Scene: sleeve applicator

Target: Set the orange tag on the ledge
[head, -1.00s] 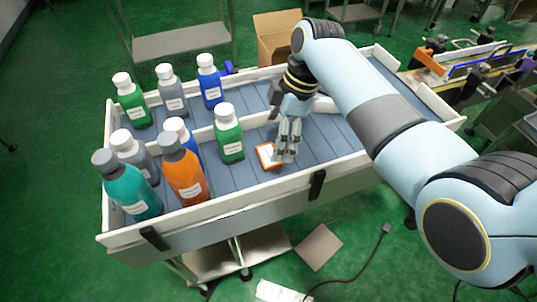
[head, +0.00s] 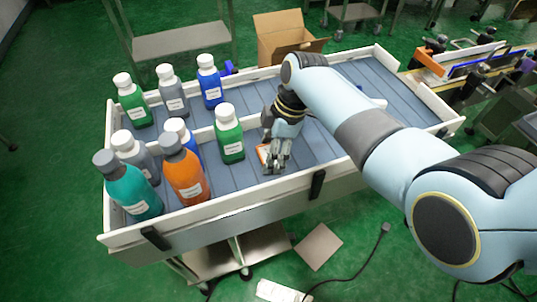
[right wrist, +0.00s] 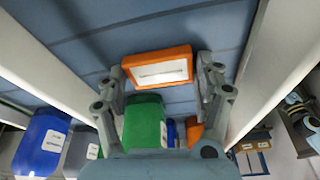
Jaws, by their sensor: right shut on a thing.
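The orange tag (head: 262,153), a flat block with a white label, is at the grey-blue floor of the conveyor tray, partly hidden by my right gripper in the head view. In the right wrist view the orange tag (right wrist: 158,68) sits between the two fingers. My right gripper (head: 276,168) points down and is shut on the tag; it also shows in the right wrist view (right wrist: 162,75). I cannot tell whether the tag touches the floor. White raised rails (head: 250,202) border the tray; which part is the ledge is unclear. My left gripper is out of view.
A green bottle (head: 229,140) stands just left of my right gripper. Teal (head: 133,190), orange (head: 186,180), grey and blue bottles stand further left. A white divider runs along the tray. The right part of the tray floor is mostly clear.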

